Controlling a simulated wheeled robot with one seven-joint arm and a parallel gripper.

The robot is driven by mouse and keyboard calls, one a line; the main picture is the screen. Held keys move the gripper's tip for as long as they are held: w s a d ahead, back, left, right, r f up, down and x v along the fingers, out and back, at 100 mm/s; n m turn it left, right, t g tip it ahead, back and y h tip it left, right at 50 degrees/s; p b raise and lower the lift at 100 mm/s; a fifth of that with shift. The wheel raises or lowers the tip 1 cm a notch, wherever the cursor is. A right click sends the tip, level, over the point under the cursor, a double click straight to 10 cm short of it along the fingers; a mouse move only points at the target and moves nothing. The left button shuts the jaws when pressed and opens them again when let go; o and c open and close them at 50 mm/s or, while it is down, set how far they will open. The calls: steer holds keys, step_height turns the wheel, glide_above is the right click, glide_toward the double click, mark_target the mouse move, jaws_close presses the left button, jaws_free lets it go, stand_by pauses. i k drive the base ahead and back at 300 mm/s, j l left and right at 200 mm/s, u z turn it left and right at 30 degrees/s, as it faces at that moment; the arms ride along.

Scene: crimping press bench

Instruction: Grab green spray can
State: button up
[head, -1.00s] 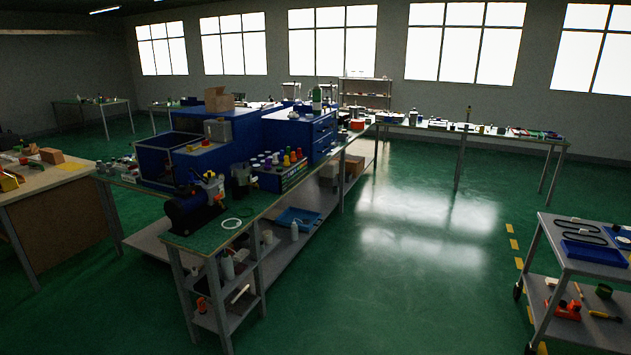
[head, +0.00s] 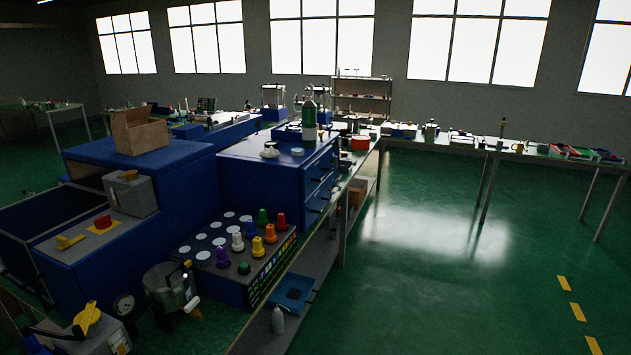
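A green can with a white lower part (head: 309,114), likely the green spray can, stands upright on top of the blue drawer cabinet (head: 262,180) near the middle of the head view. It is too small to make out its label or nozzle. My gripper is not in view, and nothing is seen touching the can.
A rack of coloured knobs (head: 243,250) and a metal pot-like device (head: 170,287) stand on the near bench. An open cardboard box (head: 139,132) sits on the blue machine. A long table (head: 480,147) runs along the back right. The green floor (head: 440,270) at right is clear.

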mark_target(309, 108)
steer(key=i+j+z, duration=0.1)
steer(key=i+z, duration=0.25)
steer(key=i, duration=1.05)
steer(key=i+u, duration=0.4)
steer(key=i+l+u, duration=0.2)
steer(key=i+u, duration=0.25)
